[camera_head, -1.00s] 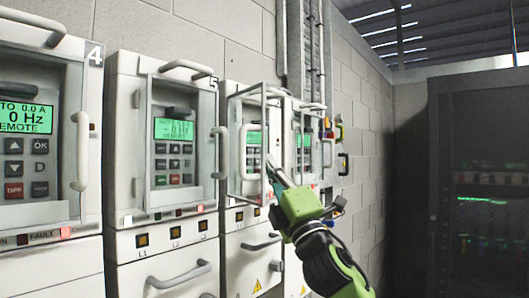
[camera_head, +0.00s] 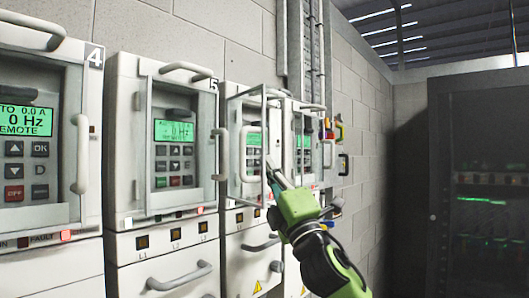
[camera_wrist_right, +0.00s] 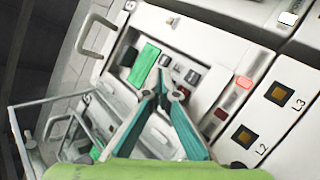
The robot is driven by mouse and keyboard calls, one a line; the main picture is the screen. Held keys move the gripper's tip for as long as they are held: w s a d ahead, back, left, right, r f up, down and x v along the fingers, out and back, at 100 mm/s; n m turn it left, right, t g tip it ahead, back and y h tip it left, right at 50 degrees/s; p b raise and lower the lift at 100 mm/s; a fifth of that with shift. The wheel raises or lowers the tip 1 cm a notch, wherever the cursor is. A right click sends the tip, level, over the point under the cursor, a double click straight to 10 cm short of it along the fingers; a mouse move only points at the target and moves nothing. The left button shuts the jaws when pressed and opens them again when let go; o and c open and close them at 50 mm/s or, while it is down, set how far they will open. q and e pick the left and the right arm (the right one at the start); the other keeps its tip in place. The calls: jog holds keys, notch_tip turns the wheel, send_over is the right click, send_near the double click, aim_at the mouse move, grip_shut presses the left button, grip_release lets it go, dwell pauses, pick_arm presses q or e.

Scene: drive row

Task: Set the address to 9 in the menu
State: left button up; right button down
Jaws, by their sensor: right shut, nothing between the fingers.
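My right gripper (camera_head: 272,172) is in front of the third drive from the left, whose glazed door (camera_head: 252,150) stands swung open. In the right wrist view the shut fingers (camera_wrist_right: 163,92) point at that drive's keypad (camera_wrist_right: 188,75), with nothing between them; whether they touch a key I cannot tell. The drive's green screen (camera_wrist_right: 144,64) shows left of the fingertips, its text unreadable. The fingers hide part of the keypad. My left gripper is not in view.
The drives marked 4 (camera_head: 38,130) and 5 (camera_head: 170,150) stand to the left with their doors shut. Another drive (camera_head: 304,150) is to the right. A dark cabinet (camera_head: 480,190) stands at the far right. The open door's frame (camera_wrist_right: 45,105) is close to my gripper.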

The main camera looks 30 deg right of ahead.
jog(key=shift+w+a, duration=0.1)
jog(key=shift+w, duration=0.25)
dwell(0.6)
jog(key=shift+s, duration=0.15)
jog(key=shift+s+d, duration=0.3)
jog(key=shift+s, duration=0.3)
jog(key=d+r+p, duration=0.1)
jog(key=w+d+r+p, duration=0.1)
jog(key=shift+d+r, duration=0.2)
jog(key=shift+r, duration=0.1)
